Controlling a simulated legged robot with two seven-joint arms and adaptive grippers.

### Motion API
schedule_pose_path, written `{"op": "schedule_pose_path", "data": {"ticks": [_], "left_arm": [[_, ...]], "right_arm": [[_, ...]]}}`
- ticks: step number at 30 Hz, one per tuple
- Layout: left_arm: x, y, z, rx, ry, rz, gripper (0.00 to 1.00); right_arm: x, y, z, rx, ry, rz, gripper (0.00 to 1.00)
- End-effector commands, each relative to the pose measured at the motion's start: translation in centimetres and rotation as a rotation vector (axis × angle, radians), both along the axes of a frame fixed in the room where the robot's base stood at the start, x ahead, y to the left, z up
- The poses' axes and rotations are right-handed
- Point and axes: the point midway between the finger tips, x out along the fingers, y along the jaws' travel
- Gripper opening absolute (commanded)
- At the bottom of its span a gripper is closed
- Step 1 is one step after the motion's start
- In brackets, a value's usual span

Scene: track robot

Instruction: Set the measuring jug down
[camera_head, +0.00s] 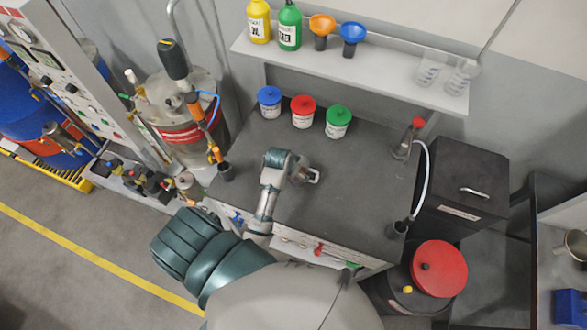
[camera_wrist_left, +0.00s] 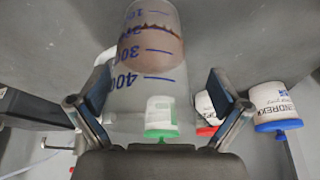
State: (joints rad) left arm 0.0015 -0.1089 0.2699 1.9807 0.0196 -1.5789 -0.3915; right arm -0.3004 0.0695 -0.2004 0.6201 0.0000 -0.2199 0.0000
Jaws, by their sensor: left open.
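The measuring jug (camera_wrist_left: 150,85) is clear, with blue scale marks and brown contents, and fills the middle of the left wrist view. My left gripper (camera_wrist_left: 160,95) is open, with one finger on each side of the jug. A gap shows between the jug and the right-hand finger. In the head view my left gripper (camera_head: 308,176) is low over the dark workbench (camera_head: 350,200), near its middle. The jug is hard to make out there, and I cannot tell whether its base touches the bench. My right gripper is not in view.
Jars with blue (camera_head: 269,101), red (camera_head: 303,111) and green (camera_head: 338,121) lids stand along the back of the bench. A tap with a hose (camera_head: 418,170) is at the right. Two clear vessels (camera_head: 445,75) stand on the shelf above. The bench right of my gripper is clear.

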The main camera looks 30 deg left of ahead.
Motion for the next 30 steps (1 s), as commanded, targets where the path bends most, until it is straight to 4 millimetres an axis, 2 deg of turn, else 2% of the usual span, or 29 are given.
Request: {"op": "schedule_pose_path", "data": {"ticks": [5,12,18,24,30], "left_arm": [[-0.5,-0.1,1.8,0.002,-0.004,-0.001,1.0],[-2.5,0.3,6.9,0.002,-0.006,0.0,1.0],[-4.0,0.4,10.2,-0.001,-0.004,0.001,1.0],[-4.5,0.3,11.5,-0.001,-0.001,0.0,1.0],[-4.6,0.3,11.5,-0.001,-0.001,0.0,1.0]], "right_arm": [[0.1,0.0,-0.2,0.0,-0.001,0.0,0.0],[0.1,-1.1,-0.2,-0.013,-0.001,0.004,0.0],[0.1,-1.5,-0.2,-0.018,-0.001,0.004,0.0],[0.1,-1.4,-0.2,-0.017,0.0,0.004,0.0],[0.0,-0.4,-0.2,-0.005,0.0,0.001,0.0]]}}
